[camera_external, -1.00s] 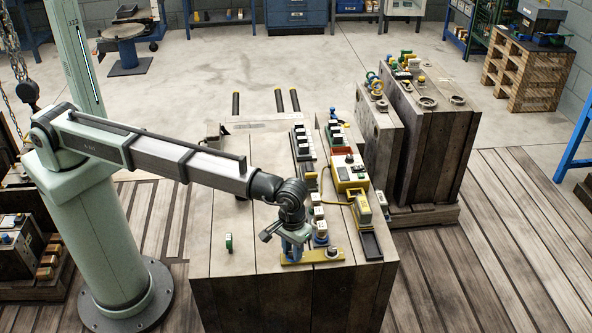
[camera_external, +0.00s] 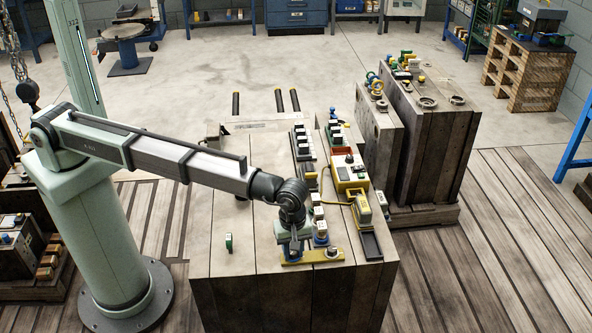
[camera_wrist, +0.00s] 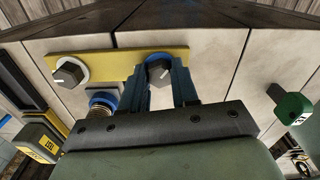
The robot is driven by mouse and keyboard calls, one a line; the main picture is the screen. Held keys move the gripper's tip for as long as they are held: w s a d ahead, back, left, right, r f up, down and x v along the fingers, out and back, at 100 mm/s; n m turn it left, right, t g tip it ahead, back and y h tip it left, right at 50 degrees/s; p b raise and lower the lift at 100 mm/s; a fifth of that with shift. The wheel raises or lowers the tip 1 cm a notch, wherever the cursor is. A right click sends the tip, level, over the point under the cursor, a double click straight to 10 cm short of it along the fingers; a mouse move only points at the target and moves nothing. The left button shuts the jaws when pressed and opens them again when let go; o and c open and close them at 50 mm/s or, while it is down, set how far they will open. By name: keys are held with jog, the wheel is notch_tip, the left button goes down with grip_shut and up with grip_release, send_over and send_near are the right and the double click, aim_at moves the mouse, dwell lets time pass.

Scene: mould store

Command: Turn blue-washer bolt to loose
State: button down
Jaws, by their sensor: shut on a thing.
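The blue-washer bolt (camera_wrist: 158,70) sits in a yellow bar (camera_wrist: 115,60) in the wrist view. It has a dark knob-like head with a pale pointer mark and a blue ring partly showing round it. My gripper (camera_wrist: 160,78) comes down over this bolt, its two blue fingers shut on the head from both sides. A second bolt with a white washer (camera_wrist: 68,73) is on the same bar, to the left. In the external view the yellow bar (camera_external: 312,257) lies near the front edge of the block, and my gripper (camera_external: 294,252) hides most of the blue-washer bolt.
A spring with a blue ring (camera_wrist: 102,103) stands close to the left finger. A green tag-like piece (camera_external: 228,243) stands alone to the left on the block top. A yellow box with a cable (camera_external: 350,172) and several small blocks line the right side. The left top is mostly clear.

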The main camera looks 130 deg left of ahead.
jog(key=n, duration=0.6)
jog(key=shift+s+f, duration=0.1)
jog(key=shift+s, duration=0.05)
jog(key=shift+n, duration=0.3)
jog(key=c, duration=0.8)
grip_release()
jog(key=shift+c, duration=0.2)
notch_tip(320, 180, up, 14)
